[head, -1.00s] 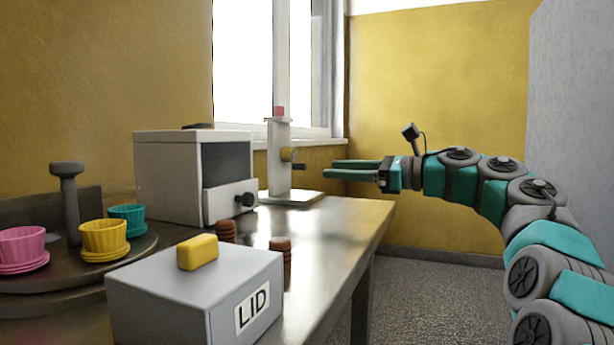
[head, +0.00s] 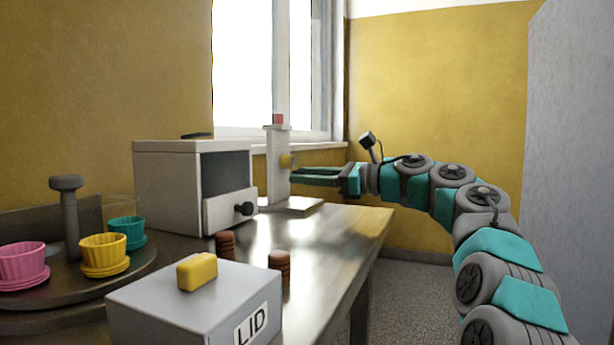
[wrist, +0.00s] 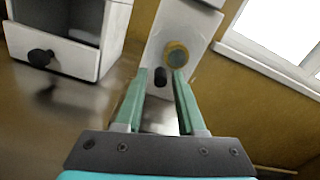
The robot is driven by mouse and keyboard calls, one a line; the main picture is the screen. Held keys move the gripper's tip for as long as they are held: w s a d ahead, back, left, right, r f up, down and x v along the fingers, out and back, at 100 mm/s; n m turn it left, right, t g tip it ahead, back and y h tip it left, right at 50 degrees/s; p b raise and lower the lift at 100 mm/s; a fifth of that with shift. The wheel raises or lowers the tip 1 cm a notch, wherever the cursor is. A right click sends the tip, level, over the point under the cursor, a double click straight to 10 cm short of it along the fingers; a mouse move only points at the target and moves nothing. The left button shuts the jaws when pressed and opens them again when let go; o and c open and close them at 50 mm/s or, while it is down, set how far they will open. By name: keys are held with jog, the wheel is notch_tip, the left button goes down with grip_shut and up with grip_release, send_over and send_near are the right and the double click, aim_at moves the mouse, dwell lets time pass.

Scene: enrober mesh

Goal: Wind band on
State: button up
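A white upright stand (head: 278,165) with a flat base stands at the far end of the table, a small red block (head: 278,119) on its top. On its side is a yellow round hub (head: 286,161), which also shows in the wrist view (wrist: 177,54). A dark handle peg (wrist: 160,76) sticks out beside the hub; in the head view the fingers hide it. My gripper (head: 294,175) is open at the stand. In the wrist view its green fingertips (wrist: 161,73) lie either side of the peg; I cannot tell whether they touch it. No separate band is discernible.
A white cabinet (head: 166,186) with a dark-knobbed drawer stands left of the stand. A grey box marked LID (head: 150,302), brown stacked pieces (head: 225,243) and a round tray (head: 60,311) with coloured cups are nearer. The table's right side (head: 335,235) is clear.

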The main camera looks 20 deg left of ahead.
grip_shut()
jog(key=shift+d+f+m+b, duration=0.1)
jog(key=shift+m+b, duration=0.7)
